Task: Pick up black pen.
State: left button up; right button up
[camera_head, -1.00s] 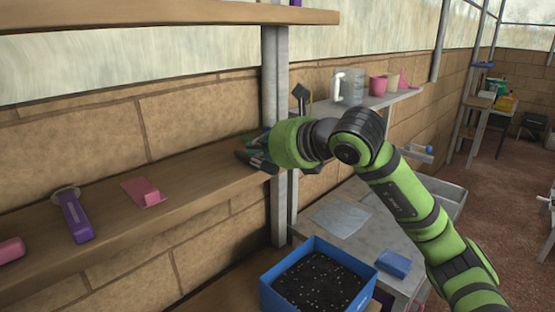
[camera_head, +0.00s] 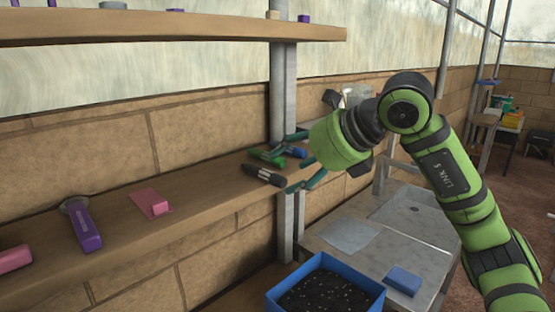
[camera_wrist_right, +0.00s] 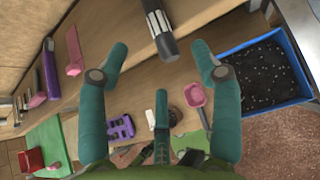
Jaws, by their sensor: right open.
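The black pen (camera_head: 263,174), a thick dark marker with a pale band, lies on the wooden shelf near its front edge, by the metal post. My right gripper (camera_head: 301,162) is open and empty just to the right of the pen, with its teal fingers pointing toward it. In the right wrist view the black pen (camera_wrist_right: 161,32) shows at the top, between the lines of the two open fingers (camera_wrist_right: 160,50), around or just beyond their tips. I cannot tell if anything touches. My left gripper is not in view.
A blue tray (camera_head: 325,290) of dark soil stands below.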

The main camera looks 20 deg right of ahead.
aim_at(265, 172)
jog(key=w+a+r+g+h+p, duration=0.1)
jog(key=r+g+p, duration=0.1)
jog(key=w+a+r+g+h+p, duration=0.1)
jog(key=w+r+g+p, duration=0.1)
jog(key=g+p, duration=0.1)
jog(key=shift+w+a+h, duration=0.2)
jog(key=shift+h, duration=0.2)
jog(key=shift+d+f+p, duration=0.1)
jog(key=shift+f+p, duration=0.2)
jog(key=shift+f, duration=0.05)
jog(key=p+x, duration=0.1)
jog(key=x, duration=0.1)
jog(key=p+x, duration=0.1)
jog(key=x, duration=0.1)
jog(key=p+x, duration=0.1)
jog(key=x, duration=0.1)
jog(key=shift+w+p, duration=0.35)
jog(key=shift+f, duration=0.25)
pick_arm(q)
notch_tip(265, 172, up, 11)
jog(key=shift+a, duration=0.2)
pick_arm(e)
jog(key=c, duration=1.1)
